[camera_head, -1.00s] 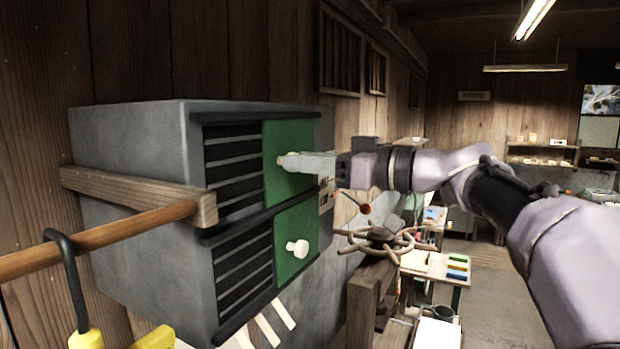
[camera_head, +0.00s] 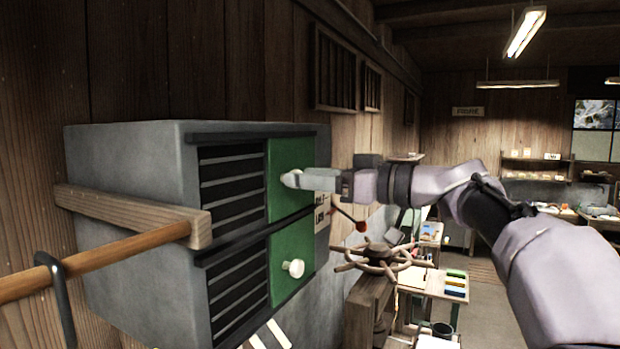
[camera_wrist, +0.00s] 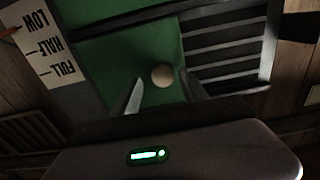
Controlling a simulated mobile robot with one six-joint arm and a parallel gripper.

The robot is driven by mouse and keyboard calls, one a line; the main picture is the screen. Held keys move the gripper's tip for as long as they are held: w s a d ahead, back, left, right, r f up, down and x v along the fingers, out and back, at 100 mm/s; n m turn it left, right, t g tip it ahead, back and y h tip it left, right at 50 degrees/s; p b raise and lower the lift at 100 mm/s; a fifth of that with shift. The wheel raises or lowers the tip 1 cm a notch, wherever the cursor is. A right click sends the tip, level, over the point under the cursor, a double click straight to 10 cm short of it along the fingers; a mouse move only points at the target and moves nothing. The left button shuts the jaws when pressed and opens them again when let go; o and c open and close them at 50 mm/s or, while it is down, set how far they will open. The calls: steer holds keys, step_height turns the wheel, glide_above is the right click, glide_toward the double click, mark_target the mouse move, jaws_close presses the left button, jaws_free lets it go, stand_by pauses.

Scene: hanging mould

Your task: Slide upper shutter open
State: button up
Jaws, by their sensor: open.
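The upper shutter (camera_head: 285,205) is a green panel at the right of the upper opening in a grey wall box (camera_head: 130,200). Dark slats (camera_head: 232,180) show bare to its left. Its pale round knob (camera_wrist: 162,76) shows in the wrist view, but the gripper largely covers it in the head view. My gripper (camera_head: 294,180) reaches in from the right. In the wrist view its open fingers (camera_wrist: 164,88) stand on either side of the knob; I cannot tell whether they touch it. The lower shutter (camera_head: 283,262), also green, has a white knob (camera_head: 293,268).
A wooden bar (camera_head: 125,215) with a round rod (camera_head: 90,256) crosses the box's left side. A spoked wheel (camera_head: 383,258) and a red-tipped lever (camera_head: 360,226) stand below my arm. A LOW/HALF/FULL label (camera_wrist: 48,45) sits beside the shutter. Workbenches lie behind at right.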

steer(key=b+v, duration=0.4)
steer(key=v, duration=1.3)
steer(key=shift+d, duration=0.25)
steer(key=s+a+f+m+h+b, duration=0.25)
steer(key=f+b, duration=0.25)
steer(key=f, duration=0.5)
steer(key=s+a+f+m+h+b, duration=0.2)
steer(key=s+f+m+b, duration=0.15)
steer(key=f, duration=0.65)
steer(key=s+a+f+m+h+b, duration=0.25)
steer(key=f+m+b, duration=0.2)
steer(key=f, duration=0.45)
steer(key=s+d+f+m+h+b, duration=0.2)
steer(key=s+f+b, duration=0.2)
steer(key=f, duration=0.8)
steer(key=s+d+f+m+h+b, duration=0.2)
steer(key=s+f+b, duration=0.3)
steer(key=f, duration=0.7)
steer(key=s+d+f+m+g+h+b, duration=0.1)
steer(key=s+d+f+m+h+b, duration=0.1)
steer(key=s+f, duration=0.6)
step_height(320, 180, down, 4)
steer(key=shift+d+f+m+h+b, duration=0.15)
steer(key=shift+m+h+b, duration=0.6)
steer(key=shift+b, duration=0.45)
